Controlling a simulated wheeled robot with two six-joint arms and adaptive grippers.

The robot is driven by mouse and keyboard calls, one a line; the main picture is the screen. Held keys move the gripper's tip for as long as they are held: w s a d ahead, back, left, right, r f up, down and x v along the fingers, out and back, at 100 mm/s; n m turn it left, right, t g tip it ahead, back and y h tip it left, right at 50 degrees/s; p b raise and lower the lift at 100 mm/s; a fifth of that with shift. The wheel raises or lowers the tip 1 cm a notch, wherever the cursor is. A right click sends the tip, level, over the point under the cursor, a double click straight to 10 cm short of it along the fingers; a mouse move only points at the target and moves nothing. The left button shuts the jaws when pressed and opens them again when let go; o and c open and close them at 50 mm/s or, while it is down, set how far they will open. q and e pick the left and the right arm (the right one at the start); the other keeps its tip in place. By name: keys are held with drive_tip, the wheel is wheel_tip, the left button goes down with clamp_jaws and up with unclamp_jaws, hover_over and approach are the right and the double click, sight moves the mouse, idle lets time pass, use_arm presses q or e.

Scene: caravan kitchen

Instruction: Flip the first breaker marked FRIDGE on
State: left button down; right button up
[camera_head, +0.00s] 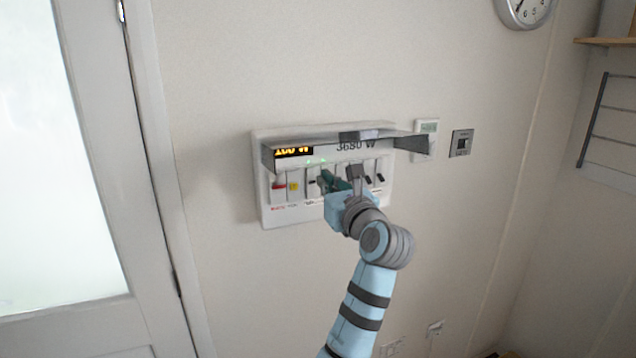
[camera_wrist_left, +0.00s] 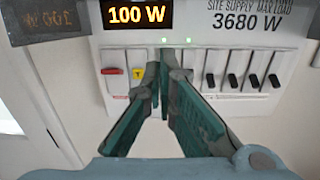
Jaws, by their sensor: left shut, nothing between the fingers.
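The white breaker panel (camera_head: 262,205) is on the wall with its cover raised. In the left wrist view, several breakers with black toggles (camera_wrist_left: 232,80) form a row right of a red switch (camera_wrist_left: 112,71) and a yellow test button (camera_wrist_left: 138,72). Two green lights (camera_wrist_left: 164,40) glow above the breakers behind my fingers. My left gripper (camera_wrist_left: 167,60) is shut and empty, its tips in front of those breakers; I cannot tell whether they touch. It also shows in the head view (camera_head: 325,178). No FRIDGE label is readable; the fingers hide part of the row. My right gripper is not in view.
The raised cover (camera_head: 410,143) juts out above the breakers. A display (camera_wrist_left: 137,15) reads 100 W, beside printed 3680 W. A thermostat (camera_head: 427,128) and a wall switch (camera_head: 461,143) are to the right. A door (camera_head: 75,180) is at left.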

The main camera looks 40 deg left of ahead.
use_arm(q)
drive_tip(key=shift+s+d+r, duration=0.15)
drive_tip(key=shift+d+r, duration=0.15)
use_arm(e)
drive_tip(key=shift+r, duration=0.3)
use_arm(q)
drive_tip(key=shift+f, duration=0.1)
